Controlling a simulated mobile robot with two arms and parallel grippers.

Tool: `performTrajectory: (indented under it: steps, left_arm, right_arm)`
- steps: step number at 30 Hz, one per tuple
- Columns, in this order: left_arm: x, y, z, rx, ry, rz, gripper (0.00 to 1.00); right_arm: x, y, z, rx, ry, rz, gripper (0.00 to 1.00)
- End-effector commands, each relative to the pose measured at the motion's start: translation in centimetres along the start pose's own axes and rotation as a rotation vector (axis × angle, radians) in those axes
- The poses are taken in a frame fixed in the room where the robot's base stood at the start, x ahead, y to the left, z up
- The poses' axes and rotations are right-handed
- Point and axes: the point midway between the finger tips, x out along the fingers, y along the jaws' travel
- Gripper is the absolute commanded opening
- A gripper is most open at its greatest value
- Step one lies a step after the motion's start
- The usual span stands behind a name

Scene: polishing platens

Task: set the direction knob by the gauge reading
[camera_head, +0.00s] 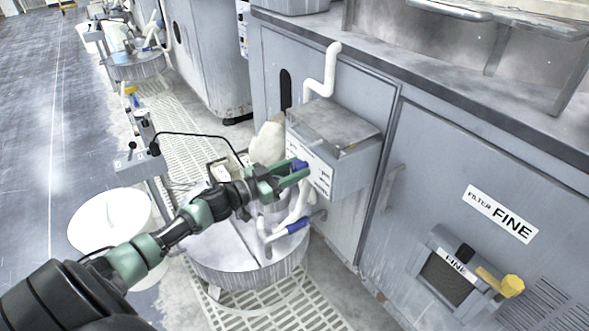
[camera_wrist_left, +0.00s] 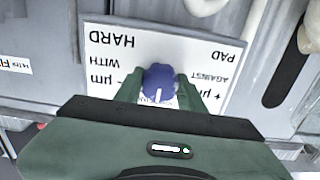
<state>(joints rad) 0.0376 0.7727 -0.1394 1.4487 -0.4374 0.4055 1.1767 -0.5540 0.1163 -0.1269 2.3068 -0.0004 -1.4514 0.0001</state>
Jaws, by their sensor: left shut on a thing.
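The blue direction knob (camera_head: 299,165) is on the front of a grey box (camera_head: 350,168) fixed to the cabinet. It also shows in the left wrist view (camera_wrist_left: 159,80), with a white mark toward the picture's bottom. Its white label plate (camera_wrist_left: 112,62) reads HARD, WITH, PAD and AGAINST, upside down in that view. My left gripper (camera_head: 292,176) is shut on the knob, one green finger on each side in the wrist view (camera_wrist_left: 159,90). I cannot make out a gauge reading. My right gripper is not in view.
A round platen (camera_head: 215,255) stands below the box, with a blue-gripped lever (camera_head: 292,228) near my gripper.

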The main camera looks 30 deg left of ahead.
Motion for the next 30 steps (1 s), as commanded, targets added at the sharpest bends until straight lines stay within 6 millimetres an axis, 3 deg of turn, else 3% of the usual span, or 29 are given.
performTrajectory:
  steps: [5,18,30]
  left_arm:
    - [0.0,0.0,-0.1,0.058,0.000,-0.001,0.00]
    - [0.0,0.0,-0.1,0.400,0.000,-0.002,0.00]
    - [0.0,-0.1,0.0,0.682,0.000,-0.002,0.00]
  right_arm:
    - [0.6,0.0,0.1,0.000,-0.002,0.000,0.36]
    - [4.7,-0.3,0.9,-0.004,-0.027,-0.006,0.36]
    - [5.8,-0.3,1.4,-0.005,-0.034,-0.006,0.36]
